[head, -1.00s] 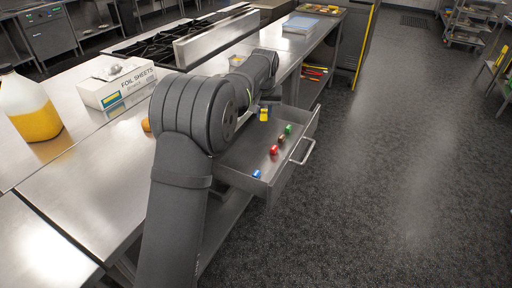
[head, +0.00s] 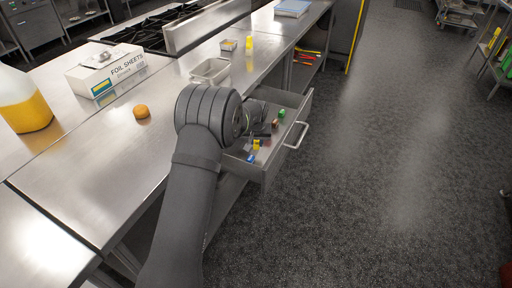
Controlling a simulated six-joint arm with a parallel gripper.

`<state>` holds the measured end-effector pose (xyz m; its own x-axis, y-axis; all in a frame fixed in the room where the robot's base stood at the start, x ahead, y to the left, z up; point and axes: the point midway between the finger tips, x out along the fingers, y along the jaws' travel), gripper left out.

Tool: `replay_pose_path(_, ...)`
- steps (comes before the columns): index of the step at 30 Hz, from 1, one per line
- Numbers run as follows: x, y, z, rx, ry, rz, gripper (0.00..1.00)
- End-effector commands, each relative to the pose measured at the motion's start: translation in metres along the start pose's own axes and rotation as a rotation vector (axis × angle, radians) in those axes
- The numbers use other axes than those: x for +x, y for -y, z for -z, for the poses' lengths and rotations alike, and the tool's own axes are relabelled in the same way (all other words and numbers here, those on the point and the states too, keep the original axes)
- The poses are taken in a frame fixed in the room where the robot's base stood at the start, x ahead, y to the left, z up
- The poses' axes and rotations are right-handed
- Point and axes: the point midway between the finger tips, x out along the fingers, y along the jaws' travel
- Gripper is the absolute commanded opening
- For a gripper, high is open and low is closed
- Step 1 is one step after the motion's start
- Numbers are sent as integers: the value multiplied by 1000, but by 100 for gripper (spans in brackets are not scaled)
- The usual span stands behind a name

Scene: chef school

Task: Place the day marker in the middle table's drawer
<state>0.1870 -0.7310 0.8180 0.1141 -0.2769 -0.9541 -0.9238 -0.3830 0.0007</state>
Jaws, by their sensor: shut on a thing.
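The middle table's drawer (head: 296,118) is pulled open at the table's right side, with a bar handle. My gripper (head: 257,139) is over or inside the drawer, partly hidden by my arm. It is shut on a small yellow block (head: 256,145), which I take to be the day marker. The block is within the drawer's outline; I cannot tell whether it touches the bottom. Other small blocks lie in the drawer: a green one (head: 281,113), a brownish-red one (head: 274,124) and a blue one (head: 251,158). A red one is mostly hidden near the gripper.
On the tabletop (head: 95,170) are an orange (head: 141,112), a foil sheets box (head: 105,72), a metal pan (head: 210,71), a small container (head: 228,45) and a yellow bottle (head: 249,43). A jug (head: 25,105) stands at left.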

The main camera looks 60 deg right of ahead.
Motion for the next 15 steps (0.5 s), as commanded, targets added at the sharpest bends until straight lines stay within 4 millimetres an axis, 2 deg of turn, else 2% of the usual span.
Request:
replay_pose_path(6, 29, 0, -10, 0, 3, 0, 1)
replay_pose_path(15, 32, 0, -10, 0, 2, 0, 1)
